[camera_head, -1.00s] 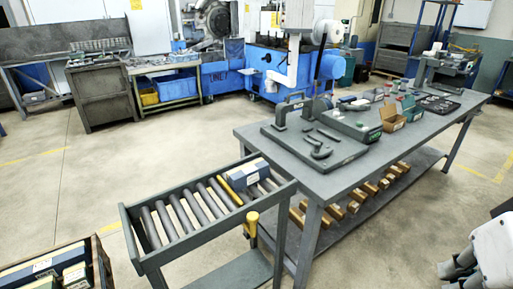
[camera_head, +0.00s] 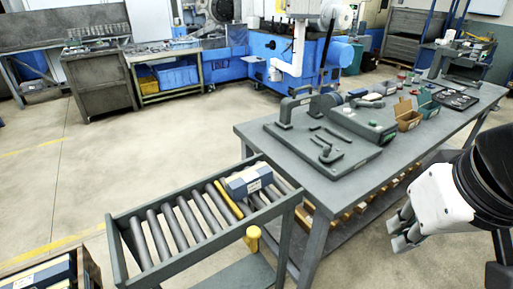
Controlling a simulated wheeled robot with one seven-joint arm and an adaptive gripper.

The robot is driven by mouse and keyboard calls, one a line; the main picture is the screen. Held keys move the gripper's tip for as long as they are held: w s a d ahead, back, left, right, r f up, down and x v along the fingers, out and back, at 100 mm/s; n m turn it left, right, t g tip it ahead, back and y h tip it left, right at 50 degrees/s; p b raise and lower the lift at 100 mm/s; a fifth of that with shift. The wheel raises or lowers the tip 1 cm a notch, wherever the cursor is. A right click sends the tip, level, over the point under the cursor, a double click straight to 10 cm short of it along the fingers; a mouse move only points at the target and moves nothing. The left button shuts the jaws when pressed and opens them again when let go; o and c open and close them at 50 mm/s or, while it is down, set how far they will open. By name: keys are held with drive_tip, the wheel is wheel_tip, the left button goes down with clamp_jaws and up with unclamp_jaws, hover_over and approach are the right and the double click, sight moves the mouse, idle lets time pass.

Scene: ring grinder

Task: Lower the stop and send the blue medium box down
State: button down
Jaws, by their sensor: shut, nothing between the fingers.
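A blue box (camera_head: 249,183) with a pale label lies on the roller conveyor (camera_head: 183,243), near its far right end by the workbench. A yellow bar (camera_head: 228,199) crosses the rollers just left of the box; it looks like the stop. A yellow knob or handle (camera_head: 253,238) sits on the near side of the conveyor frame, below the rail. My gripper (camera_head: 396,234) is shut and empty at the right, out over the floor, well apart from the conveyor and the box.
A workbench (camera_head: 300,160) with tools and small open boxes stands between the conveyor's right end and the back. A crate (camera_head: 60,275) holding boxes stands at the lower left. Floor in front of the bench, near my gripper, is clear.

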drive_tip(key=w+a+r+n+g+p, duration=0.1)
drive_tip(key=w+a+p, duration=0.15)
drive_tip(key=w, duration=0.55)
drive_tip(key=n+g+p, duration=0.2)
drive_tip(key=n+p, duration=0.3)
drive_tip(key=p, duration=0.2)
hover_over(255, 232)
wheel_tip(255, 232, down, 22)
drive_tip(key=shift+s+d+f+y, duration=0.1)
drive_tip(key=shift+s+d+y, duration=0.15)
drive_tip(key=shift+s, duration=0.2)
drive_tip(key=shift+f, duration=0.1)
drive_tip(key=shift+w+a+f+b, duration=0.15)
drive_tip(key=shift+f+b, duration=0.6)
drive_tip(key=shift+f, duration=0.95)
drive_tip(key=shift+w+a+f+b, duration=0.15)
drive_tip(key=shift+f+b, duration=0.55)
drive_tip(key=shift+f, duration=1)
drive_tip(key=shift+d+f, duration=0.1)
